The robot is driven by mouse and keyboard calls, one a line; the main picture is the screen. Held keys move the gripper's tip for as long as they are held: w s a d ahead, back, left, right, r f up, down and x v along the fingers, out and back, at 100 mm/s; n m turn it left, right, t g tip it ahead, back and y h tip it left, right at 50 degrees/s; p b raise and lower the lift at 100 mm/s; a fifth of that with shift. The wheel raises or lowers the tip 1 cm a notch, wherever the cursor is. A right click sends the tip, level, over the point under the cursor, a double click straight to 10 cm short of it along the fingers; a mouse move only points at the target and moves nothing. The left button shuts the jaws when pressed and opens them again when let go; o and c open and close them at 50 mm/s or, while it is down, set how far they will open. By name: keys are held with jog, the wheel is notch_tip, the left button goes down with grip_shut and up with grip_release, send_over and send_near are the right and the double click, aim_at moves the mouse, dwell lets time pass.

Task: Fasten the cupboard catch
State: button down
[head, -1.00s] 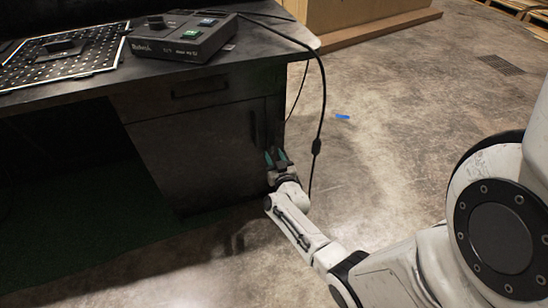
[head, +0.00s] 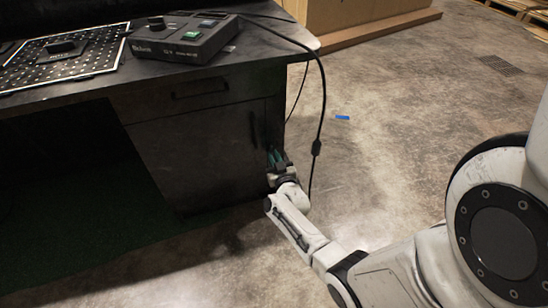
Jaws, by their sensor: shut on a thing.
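The dark cupboard door (head: 195,150) is in the front of the desk, below a drawer, and looks flush with the cabinet. A dark upright handle (head: 253,129) is near its right edge. My gripper (head: 277,156) is at the cupboard's right edge, just below the handle. Its teal-tipped fingers point up and are closed in on something small. That thing is hidden between the fingers; I cannot make out the catch itself or how it stands.
A black cable (head: 323,105) hangs close to my gripper. A blue scrap (head: 342,117) lies on the open floor at right.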

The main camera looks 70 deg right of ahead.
jog(key=shift+n+p, duration=1.2)
jog(key=shift+n, duration=7.3)
jog(key=c, duration=1.1)
grip_release()
jog(key=shift+c, duration=0.2)
jog(key=p+v, duration=0.6)
jog(key=v, duration=0.5)
